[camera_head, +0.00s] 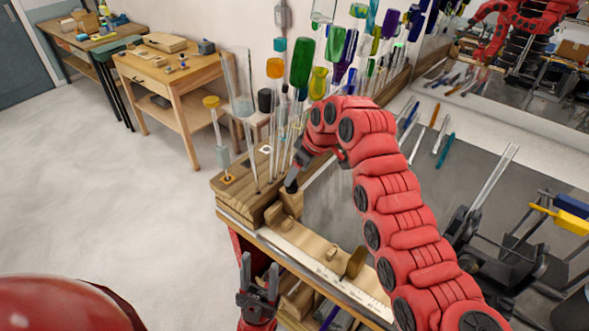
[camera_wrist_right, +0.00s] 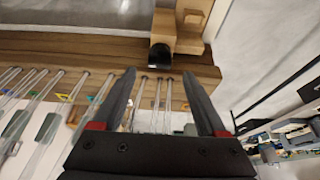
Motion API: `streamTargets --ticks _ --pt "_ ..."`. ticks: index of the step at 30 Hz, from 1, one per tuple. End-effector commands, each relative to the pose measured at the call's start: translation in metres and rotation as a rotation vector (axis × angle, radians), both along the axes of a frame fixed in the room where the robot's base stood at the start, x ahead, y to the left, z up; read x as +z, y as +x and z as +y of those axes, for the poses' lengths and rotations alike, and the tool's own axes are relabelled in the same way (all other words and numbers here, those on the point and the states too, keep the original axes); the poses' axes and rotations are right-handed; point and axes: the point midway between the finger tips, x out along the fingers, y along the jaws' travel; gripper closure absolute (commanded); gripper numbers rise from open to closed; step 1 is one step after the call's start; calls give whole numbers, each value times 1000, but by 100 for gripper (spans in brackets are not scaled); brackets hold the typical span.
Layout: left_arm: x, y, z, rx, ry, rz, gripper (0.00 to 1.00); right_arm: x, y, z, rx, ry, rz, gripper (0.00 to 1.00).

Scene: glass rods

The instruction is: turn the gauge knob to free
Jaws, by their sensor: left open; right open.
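A brass-coloured, flat knob (camera_head: 355,262) stands up from the pale wooden gauge scale (camera_head: 318,258) along the bench's front edge. Whether it is set to free or locked cannot be read. My left gripper (camera_head: 259,268) is open and empty, pointing up in front of the bench, left of the knob and apart from it. My right gripper (camera_head: 297,170) is over the bench's left end by the glass rods, away from the knob. In the right wrist view its two dark fingers (camera_wrist_right: 165,92) are wide apart, with rods showing behind the gap.
A wooden block (camera_head: 289,203) stands at the scale's left end; a wooden block also shows in the wrist view (camera_wrist_right: 178,38). Upright glass rods (camera_head: 302,65) crowd the rack behind. A black stand (camera_head: 465,235) is at right. My right arm crosses the bench.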

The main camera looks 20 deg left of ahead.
Motion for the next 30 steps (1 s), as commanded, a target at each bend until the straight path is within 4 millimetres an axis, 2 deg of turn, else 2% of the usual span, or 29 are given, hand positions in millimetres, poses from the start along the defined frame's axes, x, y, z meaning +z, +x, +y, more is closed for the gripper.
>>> streamTargets --ticks 1,9,19,20,30 --pt "11 0 0 0 0 0 50 -6 -1 3 1 -5 8 25" --pt "20 0 0 0 0 0 50 -32 4 12 0 -3 2 25" --pt "20 0 0 0 0 0 50 -35 5 13 1 -2 0 25" --pt "20 0 0 0 0 0 50 -35 5 13 1 -2 0 29" --pt "20 0 0 0 0 0 50 -35 5 13 1 -2 0 90"
